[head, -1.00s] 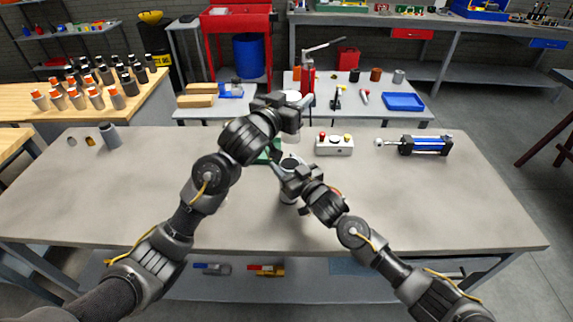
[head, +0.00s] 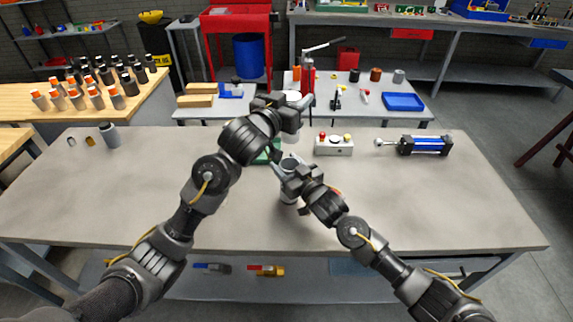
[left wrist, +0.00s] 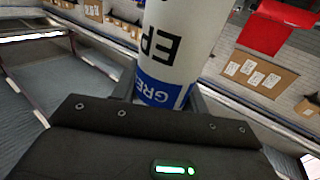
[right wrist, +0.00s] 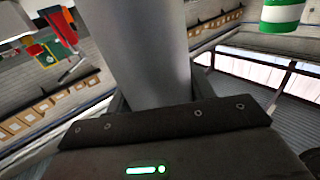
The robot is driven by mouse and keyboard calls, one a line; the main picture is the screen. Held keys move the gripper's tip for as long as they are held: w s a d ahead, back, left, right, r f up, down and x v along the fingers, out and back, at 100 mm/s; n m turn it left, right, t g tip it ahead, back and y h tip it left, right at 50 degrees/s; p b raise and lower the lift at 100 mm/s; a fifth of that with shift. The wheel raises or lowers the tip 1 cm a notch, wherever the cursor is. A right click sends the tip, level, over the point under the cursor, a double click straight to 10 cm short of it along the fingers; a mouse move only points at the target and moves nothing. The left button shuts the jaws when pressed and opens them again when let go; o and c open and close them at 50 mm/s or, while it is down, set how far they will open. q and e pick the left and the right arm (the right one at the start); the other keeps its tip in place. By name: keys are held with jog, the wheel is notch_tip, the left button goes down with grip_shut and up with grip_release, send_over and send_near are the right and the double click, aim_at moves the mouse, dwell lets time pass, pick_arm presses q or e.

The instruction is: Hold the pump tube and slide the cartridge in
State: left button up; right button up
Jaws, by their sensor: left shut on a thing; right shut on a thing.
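My left gripper (head: 291,115) is shut on a white cartridge (head: 292,136) and holds it above the table. In the left wrist view the cartridge (left wrist: 180,40) shows dark lettering and a blue band between the fingers. My right gripper (head: 290,180) is shut on the grey pump tube (head: 288,196), which stands roughly upright below the cartridge. The right wrist view shows the plain grey tube wall (right wrist: 137,55) between the fingers. The tube's open top faces up. The cartridge and tube look apart, with the cartridge above the tube's mouth; exact alignment is hard to tell.
A green object (head: 268,152) is partly hidden behind my left arm. A grey cup (head: 109,136) is at far left. The front table area is clear.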

pick_arm(q)
jog(key=shift+s+f, duration=0.1)
jog(key=shift+f, duration=3.9)
jog(key=shift+f, duration=2.4)
dwell(1.6)
